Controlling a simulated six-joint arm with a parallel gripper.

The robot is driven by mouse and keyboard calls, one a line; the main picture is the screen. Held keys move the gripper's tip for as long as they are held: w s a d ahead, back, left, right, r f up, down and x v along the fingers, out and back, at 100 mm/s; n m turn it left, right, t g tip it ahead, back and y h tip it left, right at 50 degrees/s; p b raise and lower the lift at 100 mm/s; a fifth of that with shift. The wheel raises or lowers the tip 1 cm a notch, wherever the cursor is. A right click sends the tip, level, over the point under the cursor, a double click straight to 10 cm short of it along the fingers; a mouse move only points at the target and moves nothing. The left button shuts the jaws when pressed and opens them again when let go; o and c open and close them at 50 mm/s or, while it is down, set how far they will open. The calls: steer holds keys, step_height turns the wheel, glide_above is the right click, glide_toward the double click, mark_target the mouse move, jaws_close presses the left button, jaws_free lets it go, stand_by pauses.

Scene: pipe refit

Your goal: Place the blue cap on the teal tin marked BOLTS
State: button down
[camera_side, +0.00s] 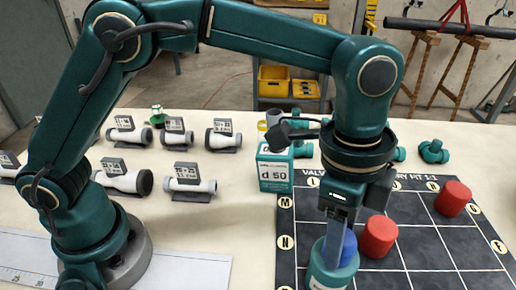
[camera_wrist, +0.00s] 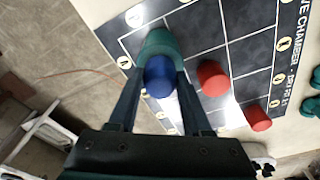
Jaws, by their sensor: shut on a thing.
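My gripper (camera_side: 341,238) points down, shut on the blue cap (camera_side: 349,246). In the wrist view the blue cap (camera_wrist: 159,79) sits between the two fingers of my gripper (camera_wrist: 160,84). The teal tin (camera_side: 332,272) stands at the near left part of the dark grid mat, directly under or just behind the cap. In the wrist view the teal tin (camera_wrist: 160,41) shows as a rim partly hidden by the cap. Its pale label is cut by the side view's lower edge and unreadable. I cannot tell whether cap and tin touch.
Two red cylinders (camera_side: 379,237) (camera_side: 453,198) stand on the dark mat (camera_side: 430,245), the nearer one close right of my gripper. A teal box marked d 50 (camera_side: 275,170) stands behind the mat. White pipe pieces (camera_side: 188,178) lie left.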

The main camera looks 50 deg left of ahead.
steer(key=shift+f, duration=0.1)
steer(key=shift+c, duration=1.7)
jaws_free()
